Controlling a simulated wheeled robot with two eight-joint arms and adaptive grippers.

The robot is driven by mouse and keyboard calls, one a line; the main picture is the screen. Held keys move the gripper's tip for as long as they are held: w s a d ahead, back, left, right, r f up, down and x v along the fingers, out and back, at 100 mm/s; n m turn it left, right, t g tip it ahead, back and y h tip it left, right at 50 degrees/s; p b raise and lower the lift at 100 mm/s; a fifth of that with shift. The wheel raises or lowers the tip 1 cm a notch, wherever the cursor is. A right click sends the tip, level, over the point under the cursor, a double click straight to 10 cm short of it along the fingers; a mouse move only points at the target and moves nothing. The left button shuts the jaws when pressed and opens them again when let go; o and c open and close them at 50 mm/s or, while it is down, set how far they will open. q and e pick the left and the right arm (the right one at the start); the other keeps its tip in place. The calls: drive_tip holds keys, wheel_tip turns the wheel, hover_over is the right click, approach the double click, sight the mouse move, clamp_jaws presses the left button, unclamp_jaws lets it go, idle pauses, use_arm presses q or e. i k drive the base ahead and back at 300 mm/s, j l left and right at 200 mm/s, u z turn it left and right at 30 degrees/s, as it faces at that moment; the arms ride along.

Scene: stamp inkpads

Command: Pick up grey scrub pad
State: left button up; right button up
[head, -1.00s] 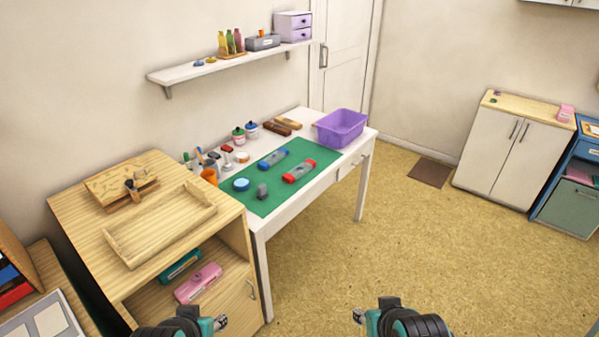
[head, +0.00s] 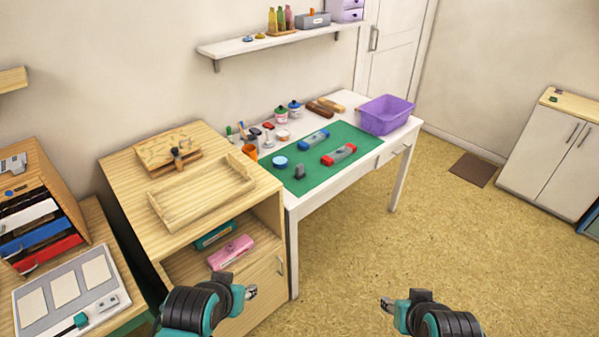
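A small dark grey block (head: 299,171) stands on the green mat (head: 318,181) on the white table, near the mat's front left edge. It looks like the grey scrub pad, but it is too small to be sure. My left gripper (head: 249,292) is low in the head view, in front of the wooden cabinet and well short of the block. My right gripper (head: 387,304) is over the open floor, apart from everything. Both look empty. Their fingers are too small and turned to show whether they are open.
Two inkpads, one blue (head: 314,140) and one red (head: 339,155), and a round blue tin (head: 280,162) lie near the block. A purple bin (head: 387,116) stands at the table's right end. The wooden cabinet (head: 234,182) adjoins the table's left side. The floor in front is clear.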

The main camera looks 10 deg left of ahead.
sight(301, 173)
drive_tip(key=i+l, duration=0.2)
drive_tip(key=i, duration=0.2)
drive_tip(key=i+l, duration=0.2)
drive_tip(key=i, duration=0.25)
drive_tip(key=i+l, duration=0.25)
drive_tip(key=i, duration=0.15)
drive_tip(key=i+l, duration=0.2)
drive_tip(key=i, duration=0.25)
